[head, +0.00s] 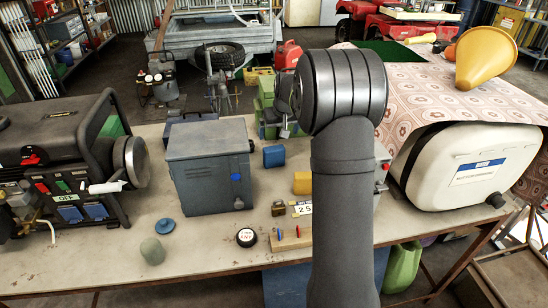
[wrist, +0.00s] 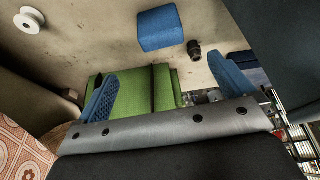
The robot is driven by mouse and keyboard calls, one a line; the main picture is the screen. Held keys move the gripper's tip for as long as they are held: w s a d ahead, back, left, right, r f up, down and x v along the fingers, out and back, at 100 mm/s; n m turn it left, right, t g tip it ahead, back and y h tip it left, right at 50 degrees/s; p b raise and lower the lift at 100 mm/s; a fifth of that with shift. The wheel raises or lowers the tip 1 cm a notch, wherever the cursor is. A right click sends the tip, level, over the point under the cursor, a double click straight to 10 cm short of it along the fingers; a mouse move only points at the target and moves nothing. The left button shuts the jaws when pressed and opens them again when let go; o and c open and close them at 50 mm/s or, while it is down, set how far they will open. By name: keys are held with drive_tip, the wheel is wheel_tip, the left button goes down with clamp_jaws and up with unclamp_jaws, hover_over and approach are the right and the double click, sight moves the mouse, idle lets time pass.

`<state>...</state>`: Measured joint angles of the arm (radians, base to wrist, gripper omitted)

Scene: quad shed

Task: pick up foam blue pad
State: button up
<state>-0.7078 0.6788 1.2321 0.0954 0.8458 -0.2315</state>
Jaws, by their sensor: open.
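The foam blue pad (head: 273,156) appears to be the small blue block on the bench, right of the grey metal box in the head view. In the wrist view, a blue block (wrist: 160,27) that looks the same lies near the top, apart from my fingers. My gripper (wrist: 165,86) shows two blue fingers spread wide with nothing held between them. A green object (wrist: 130,88) lies beyond and between the fingers. In the head view my gripper is hidden behind my arm.
A grey metal box (head: 209,166) stands left of the pad and a yellow block (head: 302,182) right of it. A white tank (head: 465,165) under patterned cloth (head: 450,95) is at right. The wrist view shows a white spool (wrist: 29,20) and a small dark object (wrist: 194,48).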

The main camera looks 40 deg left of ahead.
sight(274, 149)
drive_tip(key=x, duration=1.5)
drive_tip(key=shift+a+f, duration=0.1)
drive_tip(key=c, duration=1)
